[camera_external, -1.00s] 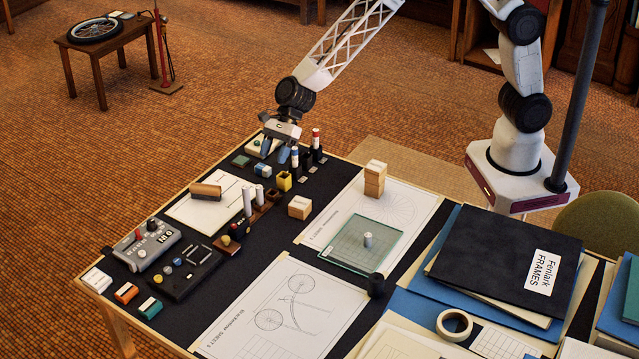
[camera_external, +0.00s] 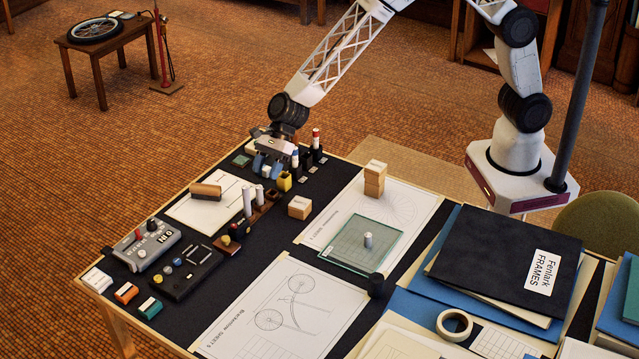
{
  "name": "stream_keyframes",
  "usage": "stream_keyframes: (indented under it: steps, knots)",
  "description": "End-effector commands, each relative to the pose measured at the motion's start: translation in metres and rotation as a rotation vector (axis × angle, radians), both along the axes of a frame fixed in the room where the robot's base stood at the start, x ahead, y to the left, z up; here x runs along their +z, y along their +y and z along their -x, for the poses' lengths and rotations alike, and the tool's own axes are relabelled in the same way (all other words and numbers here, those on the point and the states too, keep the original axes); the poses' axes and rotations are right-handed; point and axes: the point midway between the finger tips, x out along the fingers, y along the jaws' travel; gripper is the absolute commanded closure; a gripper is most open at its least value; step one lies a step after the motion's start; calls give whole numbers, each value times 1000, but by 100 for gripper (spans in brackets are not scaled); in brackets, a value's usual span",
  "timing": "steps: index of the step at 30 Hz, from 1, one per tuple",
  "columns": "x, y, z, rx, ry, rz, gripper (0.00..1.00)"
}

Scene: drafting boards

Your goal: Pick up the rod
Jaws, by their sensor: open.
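My gripper (camera_external: 266,170) is open, with blue fingers pointing down over the far left part of the dark board. Which piece is the rod is not certain. Two pale upright rods (camera_external: 247,202) stand in a brown wooden holder just below my gripper in the picture, apart from it. Two dark upright cylinders, one with a red and white top (camera_external: 316,138) and one with a blue and white top (camera_external: 295,158), stand just right of the fingers. A short grey cylinder (camera_external: 368,241) stands on a glass plate (camera_external: 385,258). I see nothing between the fingers.
A grey control box (camera_external: 147,246) is at left. Drawing sheets (camera_external: 270,335) leave flat room in front.

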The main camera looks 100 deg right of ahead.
Motion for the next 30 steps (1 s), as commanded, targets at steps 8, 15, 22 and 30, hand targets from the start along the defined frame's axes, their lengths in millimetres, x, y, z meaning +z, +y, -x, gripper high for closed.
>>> stream_keyframes:
  steps: [8,15,22,30]
  knots:
    - [-19,12,-11,1,1,0,48]
    - [-20,12,-12,0,1,1,48]
    - [-21,13,-12,1,1,0,48]
    - [-34,20,-20,1,2,1,48]
